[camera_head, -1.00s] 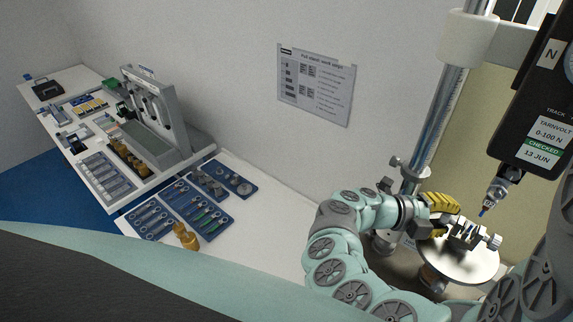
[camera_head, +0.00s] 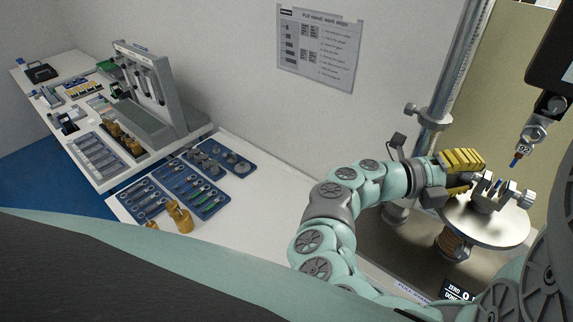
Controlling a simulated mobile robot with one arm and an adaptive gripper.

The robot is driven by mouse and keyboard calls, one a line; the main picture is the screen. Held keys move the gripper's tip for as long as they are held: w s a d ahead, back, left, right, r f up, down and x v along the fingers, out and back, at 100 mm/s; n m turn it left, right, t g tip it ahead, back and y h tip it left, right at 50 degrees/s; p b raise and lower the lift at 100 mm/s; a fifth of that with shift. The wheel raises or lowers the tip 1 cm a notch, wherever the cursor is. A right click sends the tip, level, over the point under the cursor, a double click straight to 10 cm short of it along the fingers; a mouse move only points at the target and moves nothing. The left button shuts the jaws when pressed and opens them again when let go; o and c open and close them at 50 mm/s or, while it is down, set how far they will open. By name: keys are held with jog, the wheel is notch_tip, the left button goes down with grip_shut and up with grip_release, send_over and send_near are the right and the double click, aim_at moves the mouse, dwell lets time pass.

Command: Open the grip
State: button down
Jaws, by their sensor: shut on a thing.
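The grip (camera_head: 488,194) is a small grey metal vise on the round pale plate (camera_head: 497,229) at the right of the head view. It has a round knob (camera_head: 528,199) on its right side. A thin dark piece stands up near its jaws, too small to make out. My gripper (camera_head: 474,177), with yellow ribbed fingers, reaches in from the left at the grip's left side. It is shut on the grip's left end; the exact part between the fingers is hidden.
The tester's hanging head (camera_head: 552,60) carries a hook fitting (camera_head: 518,150) just above and right of the grip. A steel column (camera_head: 440,110) stands behind my arm. Blue tool trays (camera_head: 185,188) and brass weights (camera_head: 180,217) lie on the bench to the left.

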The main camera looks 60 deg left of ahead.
dwell(0.3)
jog(key=c, duration=0.9)
grip_release()
jog(key=v, duration=1.2)
jog(key=shift+d+f, duration=0.1)
jog(key=shift+f, duration=0.05)
jog(key=shift+o, duration=0.2)
